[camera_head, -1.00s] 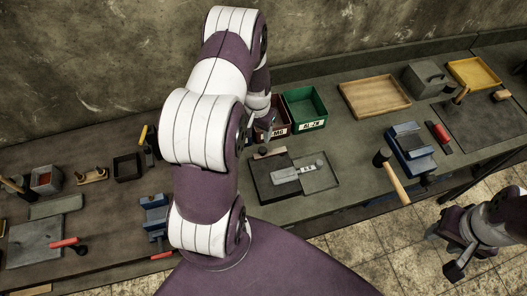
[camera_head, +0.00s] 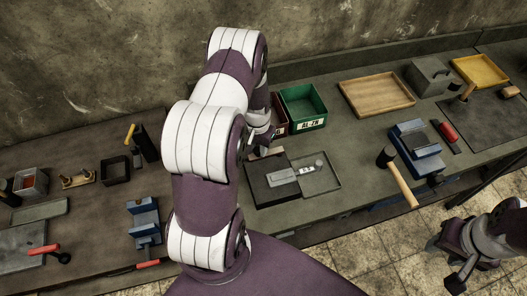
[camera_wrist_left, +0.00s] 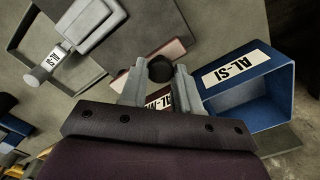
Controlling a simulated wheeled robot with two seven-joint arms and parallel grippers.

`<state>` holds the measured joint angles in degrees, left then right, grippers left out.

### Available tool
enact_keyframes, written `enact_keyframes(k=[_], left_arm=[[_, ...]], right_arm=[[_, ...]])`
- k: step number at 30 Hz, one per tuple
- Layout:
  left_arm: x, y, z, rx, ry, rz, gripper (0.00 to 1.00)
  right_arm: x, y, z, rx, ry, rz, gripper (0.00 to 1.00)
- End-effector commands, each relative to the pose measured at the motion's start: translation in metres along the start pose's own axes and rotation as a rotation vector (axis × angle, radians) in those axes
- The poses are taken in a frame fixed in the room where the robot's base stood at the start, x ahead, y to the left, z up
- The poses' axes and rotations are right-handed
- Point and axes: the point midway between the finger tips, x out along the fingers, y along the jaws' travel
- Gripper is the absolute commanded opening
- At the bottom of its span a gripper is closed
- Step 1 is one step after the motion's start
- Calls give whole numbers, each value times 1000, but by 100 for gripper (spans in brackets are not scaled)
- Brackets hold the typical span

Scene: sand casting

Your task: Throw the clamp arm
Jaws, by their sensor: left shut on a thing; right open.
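My left gripper (camera_wrist_left: 160,78) is at the middle of the bench, mostly hidden behind my own arm in the head view. In the left wrist view its two grey fingers are shut on a dark round knob (camera_wrist_left: 160,69). What the knob is fixed to is hidden, so I cannot tell how the clamp arm lies. A pinkish block (camera_wrist_left: 165,54) is just beyond the knob; it also shows in the head view (camera_head: 268,152) at the back edge of a dark plate (camera_head: 258,187). My right gripper (camera_head: 446,264) is open and empty at lower right, off the bench.
A blue AL-SI bin (camera_wrist_left: 255,95) and a green bin (camera_head: 303,108) stand close by. A mallet (camera_head: 397,178) lies to the right. A red-handled tool (camera_head: 45,249) lies at far left.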

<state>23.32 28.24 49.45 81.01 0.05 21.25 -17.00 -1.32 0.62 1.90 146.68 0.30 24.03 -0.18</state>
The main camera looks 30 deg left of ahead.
Motion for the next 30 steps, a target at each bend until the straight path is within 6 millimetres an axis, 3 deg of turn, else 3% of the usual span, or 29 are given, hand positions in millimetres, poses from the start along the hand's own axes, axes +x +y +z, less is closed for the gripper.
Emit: enact_keyframes(k=[30], left_arm=[[0, 10, 12, -196, -6, 1, 10]], right_arm=[[-7, 0, -1, 0, 0, 0, 43]])
